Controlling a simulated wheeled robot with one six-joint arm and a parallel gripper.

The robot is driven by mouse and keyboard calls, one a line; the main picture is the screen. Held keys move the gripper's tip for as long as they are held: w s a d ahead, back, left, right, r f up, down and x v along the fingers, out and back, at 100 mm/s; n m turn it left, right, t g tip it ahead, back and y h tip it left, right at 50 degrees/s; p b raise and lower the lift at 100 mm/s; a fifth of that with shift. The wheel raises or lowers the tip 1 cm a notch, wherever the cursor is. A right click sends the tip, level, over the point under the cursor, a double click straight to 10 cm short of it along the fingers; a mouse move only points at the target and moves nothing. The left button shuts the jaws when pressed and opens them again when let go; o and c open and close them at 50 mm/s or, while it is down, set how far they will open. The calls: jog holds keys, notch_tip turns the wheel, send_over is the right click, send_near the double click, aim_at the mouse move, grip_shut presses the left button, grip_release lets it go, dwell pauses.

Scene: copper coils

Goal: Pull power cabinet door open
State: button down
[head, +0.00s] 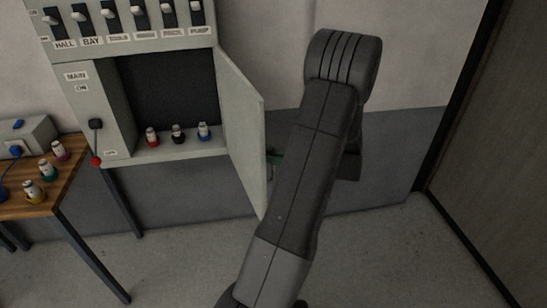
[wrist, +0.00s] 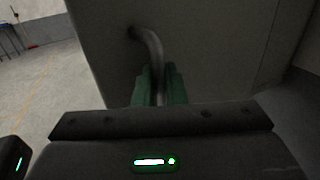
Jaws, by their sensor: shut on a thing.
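The power cabinet (head: 107,105) stands at the upper left in the head view. Its door (head: 243,130) is swung wide open on the right side, and the dark interior shows. In the wrist view the door's outer face (wrist: 200,45) fills much of the picture, with a curved metal handle (wrist: 152,45) on it. My gripper (wrist: 160,85) has green fingers on both sides of the handle and is shut on it. In the head view, my arm hides most of the gripper; only a bit of green shows beside the door's edge.
Red, black and blue-marked coils (head: 178,133) stand on the cabinet's bottom ledge. A red-knobbed lever (head: 96,160) is on its left front panel. A wooden table (head: 65,187) with several small coils is at the left. Floor (head: 180,270) in front is clear; a dark door (head: 500,150) is at right.

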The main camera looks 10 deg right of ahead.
jog(key=c, duration=1.6)
grip_release()
jog(key=shift+c, duration=0.2)
jog(key=shift+d, duration=0.1)
jog(key=b+v, duration=0.1)
jog(key=v, duration=1.2)
jog(key=shift+s+d+b, duration=0.2)
jog(key=shift+d+b, duration=0.05)
jog(key=shift+b, duration=0.1)
jog(key=shift+a, duration=0.1)
jog(key=p+x, duration=0.1)
jog(key=x, duration=1.2)
jog(key=shift+w+p, duration=0.1)
jog(key=shift+p, duration=0.25)
jog(key=shift+w+a, duration=0.1)
jog(key=shift+a, duration=0.2)
